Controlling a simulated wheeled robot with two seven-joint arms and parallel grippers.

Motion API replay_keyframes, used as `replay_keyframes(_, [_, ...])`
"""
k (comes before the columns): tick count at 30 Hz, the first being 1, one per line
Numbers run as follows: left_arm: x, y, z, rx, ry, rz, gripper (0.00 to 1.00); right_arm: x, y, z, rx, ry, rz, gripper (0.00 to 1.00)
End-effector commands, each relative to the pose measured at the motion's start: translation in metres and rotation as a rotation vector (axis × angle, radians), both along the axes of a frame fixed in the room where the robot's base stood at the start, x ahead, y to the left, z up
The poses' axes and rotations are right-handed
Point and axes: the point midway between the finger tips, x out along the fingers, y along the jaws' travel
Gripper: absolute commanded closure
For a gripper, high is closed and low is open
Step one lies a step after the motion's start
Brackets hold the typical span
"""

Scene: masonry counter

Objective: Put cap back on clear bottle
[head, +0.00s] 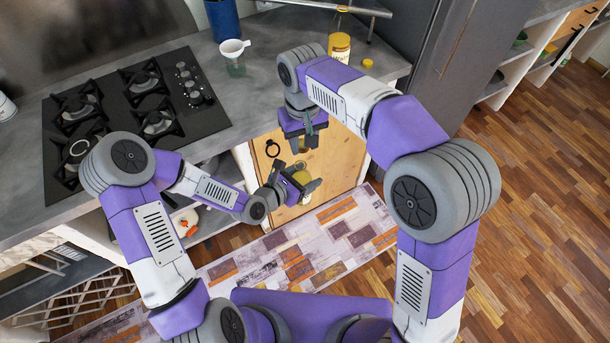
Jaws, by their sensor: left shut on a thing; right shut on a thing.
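My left gripper (303,184) is the lower one, in front of the wooden cabinet door, below counter height. It is shut on a small yellowish object (302,178), mostly hidden by the fingers; I cannot tell if it is the clear bottle. My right gripper (302,143) is just above it, pointing down. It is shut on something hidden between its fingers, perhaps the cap. The two grippers are close together, with a small gap between them.
The grey counter holds a black hob (133,105), a white funnel (233,47) over a clear glass container (236,68), a blue container (222,18), a labelled yellow jar (339,47) and a small yellow item (367,63). A patterned rug (300,250) lies below.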

Motion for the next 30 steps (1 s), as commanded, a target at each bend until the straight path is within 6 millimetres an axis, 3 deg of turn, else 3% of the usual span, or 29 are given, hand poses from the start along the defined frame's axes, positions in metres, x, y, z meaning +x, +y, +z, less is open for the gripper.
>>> replay_keyframes(14, [0.000, 0.000, 0.001, -0.001, -0.003, -0.001, 0.97, -0.002, 0.005, 0.004, 0.000, 0.001, 0.011, 0.92])
replay_keyframes(30, [0.000, 0.000, 0.001, -0.001, -0.003, -0.001, 0.97, -0.002, 0.005, -0.034, 0.000, 0.001, 0.010, 0.92])
